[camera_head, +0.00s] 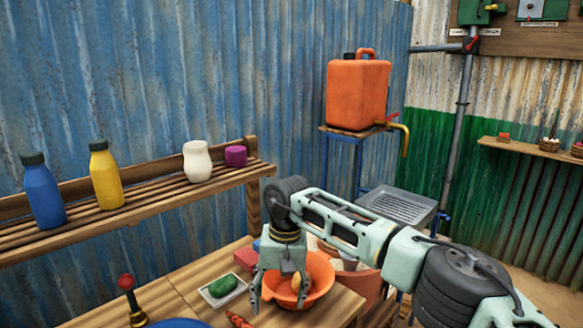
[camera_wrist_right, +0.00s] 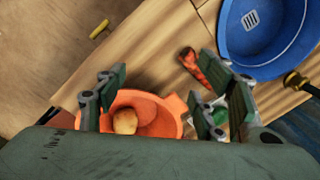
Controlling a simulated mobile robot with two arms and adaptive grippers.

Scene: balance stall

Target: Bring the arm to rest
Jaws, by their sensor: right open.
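My right arm comes in from the right in the head view. Its gripper (camera_head: 280,296) points down, open and empty, at the left side of an orange bowl (camera_head: 322,272) on the wooden table. A yellowish-brown, potato-like item (camera_wrist_right: 126,121) lies in the bowl (camera_wrist_right: 160,104); in the head view it is partly behind a finger. In the wrist view the open fingers (camera_wrist_right: 168,98) stand apart, with the bowl below and between them. Whether a finger touches the bowl I cannot tell. My left gripper is not in view.
A white dish (camera_head: 209,299) with a green vegetable (camera_head: 223,286) stands left of the gripper. An orange-red carrot (camera_wrist_right: 192,66) and a blue basin (camera_wrist_right: 235,40) lie close by. A red-knobbed post (camera_head: 126,283) stands further left. A shelf (camera_head: 150,197) holds bottles and jars behind.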

